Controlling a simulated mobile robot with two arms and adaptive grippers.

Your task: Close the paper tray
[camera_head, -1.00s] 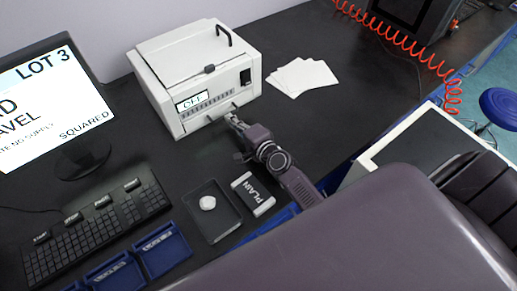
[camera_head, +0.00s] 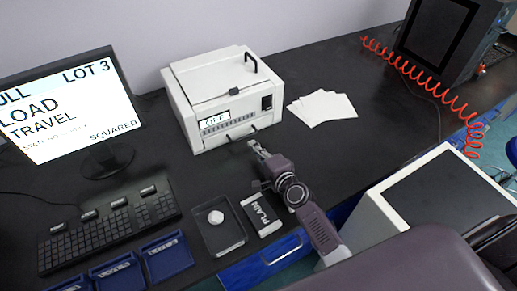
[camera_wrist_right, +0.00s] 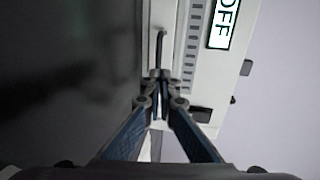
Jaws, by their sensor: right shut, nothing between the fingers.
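The white printer-like machine (camera_head: 222,98) stands on the dark bench. Its paper tray front (camera_head: 222,142) is the low strip at the base of the machine's front, with a small dark handle (camera_head: 243,133). The strip looks about level with the front; I cannot tell if a small gap remains. My right gripper (camera_head: 254,146) is shut and empty, just in front of the handle and seemingly apart from it. In the right wrist view its fingertips (camera_wrist_right: 158,75) meet at the end of the dark handle (camera_wrist_right: 161,45); contact is unclear. My left gripper is not in view.
White paper sheets (camera_head: 322,107) lie right of the machine. A monitor (camera_head: 72,105) and keyboard (camera_head: 110,230) are at left. A red coiled hose (camera_head: 425,90) runs at right.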

